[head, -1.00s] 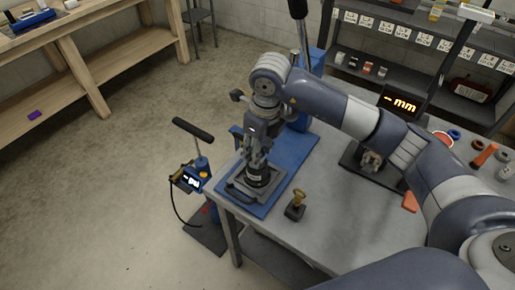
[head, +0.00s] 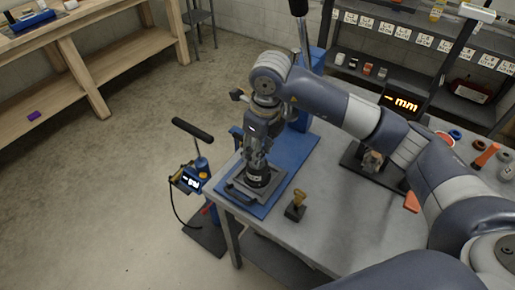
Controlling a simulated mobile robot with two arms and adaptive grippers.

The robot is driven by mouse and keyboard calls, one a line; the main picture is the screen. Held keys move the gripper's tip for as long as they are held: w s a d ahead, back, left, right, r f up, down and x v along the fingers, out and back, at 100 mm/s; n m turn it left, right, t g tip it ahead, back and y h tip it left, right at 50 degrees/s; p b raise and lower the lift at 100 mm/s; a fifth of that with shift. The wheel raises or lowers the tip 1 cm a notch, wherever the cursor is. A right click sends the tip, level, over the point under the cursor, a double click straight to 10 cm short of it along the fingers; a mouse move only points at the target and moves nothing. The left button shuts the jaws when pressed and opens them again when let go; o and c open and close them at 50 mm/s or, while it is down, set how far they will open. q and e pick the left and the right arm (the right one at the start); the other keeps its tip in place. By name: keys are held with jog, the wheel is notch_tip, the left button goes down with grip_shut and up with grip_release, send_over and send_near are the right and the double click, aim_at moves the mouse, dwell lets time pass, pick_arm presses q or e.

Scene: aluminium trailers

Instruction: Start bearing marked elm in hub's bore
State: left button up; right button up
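My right gripper (head: 257,158) comes in from the right and points straight down over the blue press plate (head: 290,179). Its fingers reach a dark round part (head: 258,177) with a small light mark on its side. This part sits at the middle of a grey square fixture (head: 239,189) on the plate. I cannot tell from this view which of it is bearing and which is hub, and the bore is hidden. The mark is too small to read. The fingers are too small to show whether they grip the part. My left gripper is not in view.
A small dark block with a brass-coloured top (head: 296,206) stands right of the plate. A blue pump with a black handle (head: 193,130) is left of the bench. A lit "mm" display (head: 400,103) and loose parts are at the right. The bench front is mostly clear.

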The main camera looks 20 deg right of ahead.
jog(key=shift+f+b, duration=1.1)
jog(key=shift+f, duration=0.1)
jog(key=o, duration=1.2)
jog(key=shift+r, duration=0.1)
jog(key=shift+s+d+r, duration=0.1)
jog(key=shift+r, duration=1.15)
jog(key=shift+s+d+r, duration=0.1)
jog(key=shift+s+r, duration=0.05)
jog(key=shift+r, duration=1.1)
jog(key=shift+s+d+r, duration=0.1)
jog(key=shift+r, duration=1.15)
